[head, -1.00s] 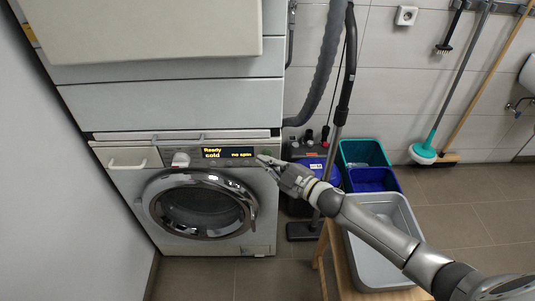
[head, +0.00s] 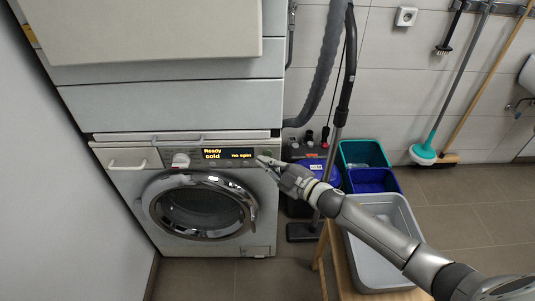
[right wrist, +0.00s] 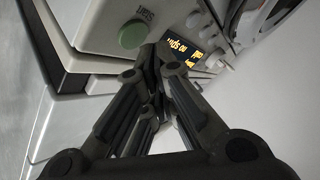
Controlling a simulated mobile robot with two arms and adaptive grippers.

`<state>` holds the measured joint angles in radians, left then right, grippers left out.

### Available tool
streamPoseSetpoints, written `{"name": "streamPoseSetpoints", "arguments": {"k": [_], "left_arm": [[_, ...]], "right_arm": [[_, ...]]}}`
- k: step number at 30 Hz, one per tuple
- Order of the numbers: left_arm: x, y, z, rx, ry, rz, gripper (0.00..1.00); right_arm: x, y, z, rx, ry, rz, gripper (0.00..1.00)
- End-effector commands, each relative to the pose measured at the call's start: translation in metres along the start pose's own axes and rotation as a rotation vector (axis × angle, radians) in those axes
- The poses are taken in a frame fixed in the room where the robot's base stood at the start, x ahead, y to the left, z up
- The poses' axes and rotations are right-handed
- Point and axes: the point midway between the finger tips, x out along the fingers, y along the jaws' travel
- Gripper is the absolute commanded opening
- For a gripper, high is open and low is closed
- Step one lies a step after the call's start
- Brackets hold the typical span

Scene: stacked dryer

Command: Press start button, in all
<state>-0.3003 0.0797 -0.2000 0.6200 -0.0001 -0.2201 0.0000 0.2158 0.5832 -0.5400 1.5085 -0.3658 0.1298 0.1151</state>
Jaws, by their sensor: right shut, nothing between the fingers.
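The washing machine (head: 130,181) stands below a stacked upper unit. Its display (head: 226,154) reads "Ready", "cold" and "no spin". The round green start button (right wrist: 132,33) shows in the right wrist view, with "Start" lettering beside it. My right gripper (head: 262,161) is shut and empty at the right end of the control panel. In the right wrist view, its fingertips (right wrist: 151,62) are close together just below the button in the picture. I cannot tell whether they touch the panel. My left gripper is not in view.
A wooden stool with a grey tub (head: 377,215) stands below my right arm. A vacuum cleaner (head: 313,165) and green and blue bins (head: 372,181) are right of the machine. Mops and a broom hang on the tiled wall. Open floor lies at the right.

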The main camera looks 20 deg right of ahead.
Motion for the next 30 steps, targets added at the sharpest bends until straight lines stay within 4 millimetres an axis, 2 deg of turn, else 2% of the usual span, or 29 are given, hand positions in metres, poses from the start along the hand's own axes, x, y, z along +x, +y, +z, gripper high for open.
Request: {"name": "streamPoseSetpoints", "arguments": {"k": [30], "left_arm": [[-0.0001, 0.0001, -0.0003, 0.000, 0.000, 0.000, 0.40]], "right_arm": [[0.0063, 0.0046, 0.0043, 0.000, 0.000, 0.000, 0.00]]}}
